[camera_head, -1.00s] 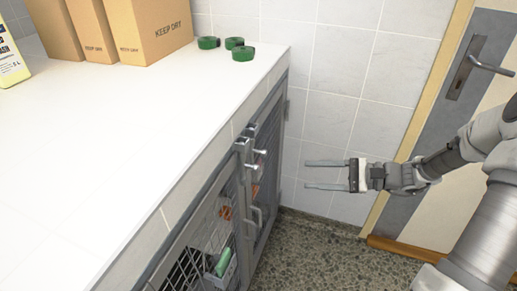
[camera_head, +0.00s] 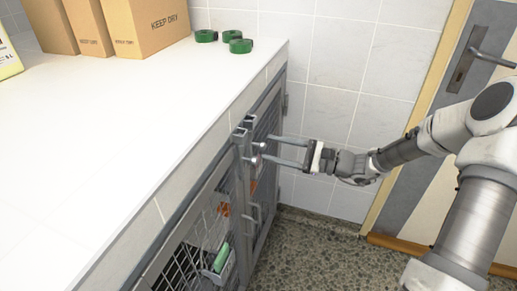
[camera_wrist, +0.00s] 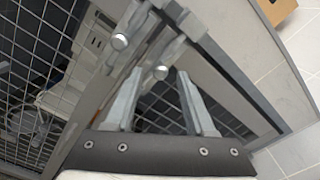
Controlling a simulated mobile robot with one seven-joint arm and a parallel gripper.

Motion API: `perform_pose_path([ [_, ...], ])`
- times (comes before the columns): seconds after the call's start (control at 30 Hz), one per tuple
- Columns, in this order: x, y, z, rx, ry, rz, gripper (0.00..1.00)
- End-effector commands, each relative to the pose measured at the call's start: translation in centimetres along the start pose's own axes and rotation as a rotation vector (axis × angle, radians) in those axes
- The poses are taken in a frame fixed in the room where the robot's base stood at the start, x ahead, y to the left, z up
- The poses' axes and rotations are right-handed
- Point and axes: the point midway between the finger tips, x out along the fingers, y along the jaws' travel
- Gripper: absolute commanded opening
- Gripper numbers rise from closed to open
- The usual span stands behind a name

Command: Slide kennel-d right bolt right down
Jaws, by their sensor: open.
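Two steel bolts with round knobs stand side by side at the top of the kennel fronts where two mesh doors meet. In the head view, one knob (camera_head: 261,146) is farther away and the other knob (camera_head: 255,160) is nearer. No label shows which is kennel-d's right bolt. My gripper (camera_head: 267,147) is open, its fingers pointing left at the bolts. In the wrist view, one knob (camera_wrist: 161,72) appears between the fingertips of my gripper (camera_wrist: 159,74), and the other knob (camera_wrist: 120,41) is outside, up and left. Contact cannot be told.
The white counter (camera_head: 130,120) runs above the kennels, with cardboard boxes (camera_head: 150,25) and green rolls (camera_head: 240,46) on it. A door handle (camera_head: 252,212) sticks out below the bolts. The tiled wall (camera_head: 335,75) is behind. The speckled floor (camera_head: 310,245) is clear.

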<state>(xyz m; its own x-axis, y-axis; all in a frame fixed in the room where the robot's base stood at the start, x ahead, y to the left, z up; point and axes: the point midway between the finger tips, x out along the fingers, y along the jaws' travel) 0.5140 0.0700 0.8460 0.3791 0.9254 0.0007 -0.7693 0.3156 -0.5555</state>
Motion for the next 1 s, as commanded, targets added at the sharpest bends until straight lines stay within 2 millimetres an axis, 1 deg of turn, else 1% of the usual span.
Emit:
perform_pose_path([
  [0.03, 1.1, 0.2, -0.2, -0.002, -0.002, 0.004, 0.55],
  [0.1, 2.2, 0.2, -0.1, -0.001, -0.002, 0.002, 0.55],
  [0.2, 3.5, 0.1, -0.1, -0.001, 0.0, 0.001, 0.55],
  [0.3, 4.3, 0.1, -0.1, -0.001, 0.0, 0.001, 0.55],
  [0.43, 4.7, 0.0, 0.0, -0.001, 0.001, 0.001, 0.55],
  [0.67, 4.8, 0.0, 0.0, 0.0, 0.001, 0.0, 0.55],
  [0.7, 4.7, 0.0, 0.0, 0.0, 0.001, 0.0, 0.47],
  [0.77, 4.7, 0.0, 0.0, 0.0, 0.001, 0.0, 0.37],
  [0.9, 4.7, 0.0, 0.0, 0.0, 0.001, 0.0, 0.11],
  [0.97, 4.7, 0.0, 0.0, 0.0, 0.001, 0.0, 0.01],
  [1.0, 4.7, 0.0, 0.0, 0.0, 0.001, 0.0, 0.0],
])
